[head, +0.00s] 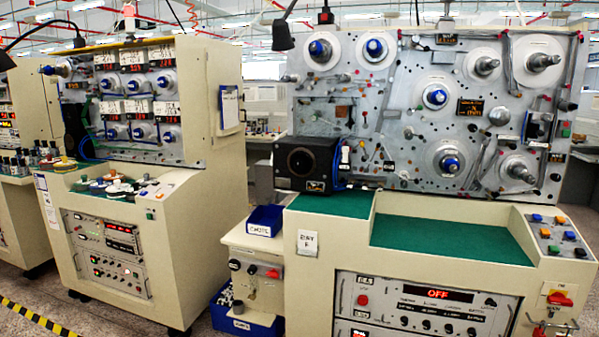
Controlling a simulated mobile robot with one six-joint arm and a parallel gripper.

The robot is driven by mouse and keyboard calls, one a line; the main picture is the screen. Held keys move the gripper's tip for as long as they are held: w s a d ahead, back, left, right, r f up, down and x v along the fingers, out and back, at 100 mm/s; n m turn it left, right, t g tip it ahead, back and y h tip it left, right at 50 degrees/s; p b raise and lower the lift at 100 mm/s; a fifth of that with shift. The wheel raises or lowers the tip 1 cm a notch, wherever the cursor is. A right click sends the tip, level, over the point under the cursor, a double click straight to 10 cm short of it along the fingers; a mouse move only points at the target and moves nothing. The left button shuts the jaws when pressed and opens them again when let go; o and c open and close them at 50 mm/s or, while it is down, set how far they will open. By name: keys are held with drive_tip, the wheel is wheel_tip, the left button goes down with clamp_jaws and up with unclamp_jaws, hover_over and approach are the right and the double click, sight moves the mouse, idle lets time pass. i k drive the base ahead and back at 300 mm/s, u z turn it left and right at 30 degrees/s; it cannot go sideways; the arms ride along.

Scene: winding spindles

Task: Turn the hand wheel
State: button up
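The winding machine (440,110) at the right has a grey upright panel with several white discs on spindles. One disc with a blue hub (376,48) is at the top, and another blue-hubbed disc (446,160) is low in the middle. Grey-hubbed spindles (543,61) are at the right. I cannot tell which round part, if any, is the hand wheel. A red rotary handle (560,299) is on the cabinet's lower right front. My gripper is not in view.
A black box (306,163) juts from the panel's left side. A green work surface (445,238) lies below the panel. A second machine (140,150) stands left. Blue bins (265,220) and a small side unit sit between them. Floor shows at lower left.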

sight(301, 162)
drive_tip(key=k, duration=0.95)
drive_tip(key=u, duration=0.15)
drive_tip(key=i, duration=1.3)
drive_tip(key=u, duration=1.1)
drive_tip(key=i, duration=0.7)
drive_tip(key=u, duration=0.4)
